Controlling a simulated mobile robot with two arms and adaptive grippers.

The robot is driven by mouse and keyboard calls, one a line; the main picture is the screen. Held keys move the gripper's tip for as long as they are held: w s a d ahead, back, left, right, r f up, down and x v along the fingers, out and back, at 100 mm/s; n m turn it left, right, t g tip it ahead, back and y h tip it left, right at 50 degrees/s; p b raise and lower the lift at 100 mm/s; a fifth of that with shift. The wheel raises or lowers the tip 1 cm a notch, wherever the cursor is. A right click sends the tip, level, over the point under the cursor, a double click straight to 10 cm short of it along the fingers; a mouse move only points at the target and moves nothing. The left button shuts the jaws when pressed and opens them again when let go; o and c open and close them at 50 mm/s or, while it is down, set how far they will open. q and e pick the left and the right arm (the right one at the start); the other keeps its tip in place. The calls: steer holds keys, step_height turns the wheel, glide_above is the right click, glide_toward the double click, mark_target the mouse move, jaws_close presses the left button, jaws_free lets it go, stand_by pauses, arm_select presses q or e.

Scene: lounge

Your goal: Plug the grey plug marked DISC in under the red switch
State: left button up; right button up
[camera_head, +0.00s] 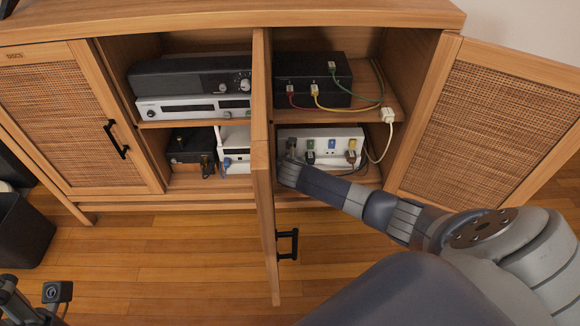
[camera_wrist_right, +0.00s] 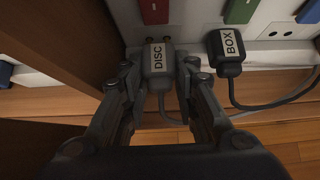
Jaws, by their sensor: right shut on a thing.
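The white power strip (camera_head: 348,133) is on the lower right shelf of the cabinet. In the right wrist view its red switch (camera_wrist_right: 154,11) is at the top, directly above the grey plug marked DISC (camera_wrist_right: 157,64). My right gripper (camera_wrist_right: 160,78) is shut around this plug, one finger on each side. The plug is upright with its label facing the camera, and two pins show at its top edge. I cannot tell whether the pins touch the socket. In the head view my right gripper (camera_head: 289,168) partly covers the strip's left end. My left gripper (camera_head: 34,290) is open and empty at the bottom left.
A dark plug marked BOX (camera_wrist_right: 228,50) stands under the green switch (camera_wrist_right: 240,10), close right of DISC. The cabinet's wooden divider (camera_head: 262,130) and an open door (camera_head: 270,225) are close left of my right gripper.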

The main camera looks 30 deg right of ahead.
steer(key=shift+w+d, duration=0.35)
steer(key=shift+w, duration=0.2)
steer(key=o, duration=1.1)
steer(key=shift+s+a, duration=0.1)
steer(key=v, duration=1.2)
